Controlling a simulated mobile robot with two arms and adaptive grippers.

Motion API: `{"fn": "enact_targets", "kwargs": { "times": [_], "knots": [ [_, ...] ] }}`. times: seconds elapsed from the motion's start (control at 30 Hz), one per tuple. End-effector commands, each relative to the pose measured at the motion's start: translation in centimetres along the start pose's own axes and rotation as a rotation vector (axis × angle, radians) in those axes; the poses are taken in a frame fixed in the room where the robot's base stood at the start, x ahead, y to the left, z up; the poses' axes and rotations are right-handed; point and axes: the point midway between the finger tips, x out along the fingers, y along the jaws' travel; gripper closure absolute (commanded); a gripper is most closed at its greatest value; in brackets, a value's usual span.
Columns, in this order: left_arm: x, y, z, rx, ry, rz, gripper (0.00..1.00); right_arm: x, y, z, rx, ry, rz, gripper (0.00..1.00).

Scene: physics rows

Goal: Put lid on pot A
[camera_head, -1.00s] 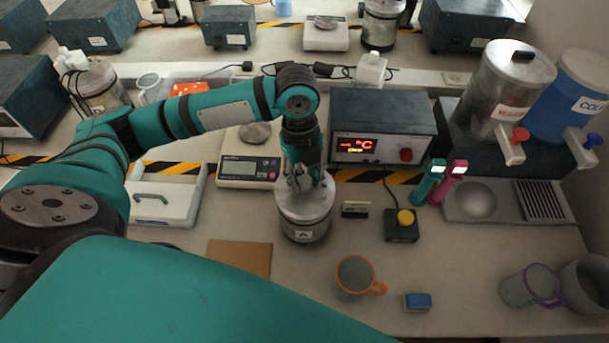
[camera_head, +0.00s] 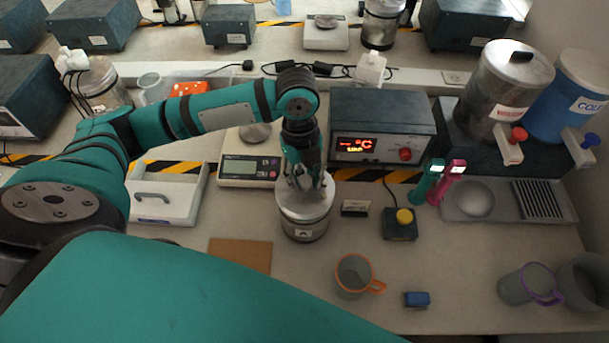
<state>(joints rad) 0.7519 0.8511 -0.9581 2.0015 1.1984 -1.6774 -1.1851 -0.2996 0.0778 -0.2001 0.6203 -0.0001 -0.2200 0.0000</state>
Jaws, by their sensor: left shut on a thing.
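Pot A (camera_head: 304,231) is a metal pot with a white label marked A, standing upright on the bench in the middle of the view. A grey lid (camera_head: 318,207) lies over its top and looks level. My left gripper (camera_head: 306,184) points down from above and is shut on the lid's handle, which the fingers mostly hide. I cannot tell whether the lid is fully seated on the rim. My right gripper is not in view.
A scale (camera_head: 250,170) stands left of the pot and a heater box with a red display (camera_head: 382,133) behind it. A yellow-button box (camera_head: 401,224) is to the right. An orange-handled mug (camera_head: 353,271) and a brown board (camera_head: 240,256) lie in front.

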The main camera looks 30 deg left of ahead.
Motion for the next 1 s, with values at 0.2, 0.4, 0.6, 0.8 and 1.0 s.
{"fn": "enact_targets", "kwargs": {
  "times": [0.2,0.4,0.6,0.8,1.0],
  "knots": [
    [-0.08,-0.01,-0.01,0.0,0.0,0.0,1.0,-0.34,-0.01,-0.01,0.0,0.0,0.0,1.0],
    [-0.01,-0.02,0.0,0.0,0.001,0.0,1.0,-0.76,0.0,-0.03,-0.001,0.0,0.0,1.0],
    [0.11,-0.05,0.02,0.0,0.0,-0.001,1.0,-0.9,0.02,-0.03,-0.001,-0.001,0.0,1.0],
    [0.14,-0.04,0.03,0.0,0.0,-0.001,1.0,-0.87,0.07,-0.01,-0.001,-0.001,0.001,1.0],
    [0.13,-0.04,0.03,0.0,0.0,-0.001,1.0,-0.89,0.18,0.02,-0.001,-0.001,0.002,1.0]
  ]
}}
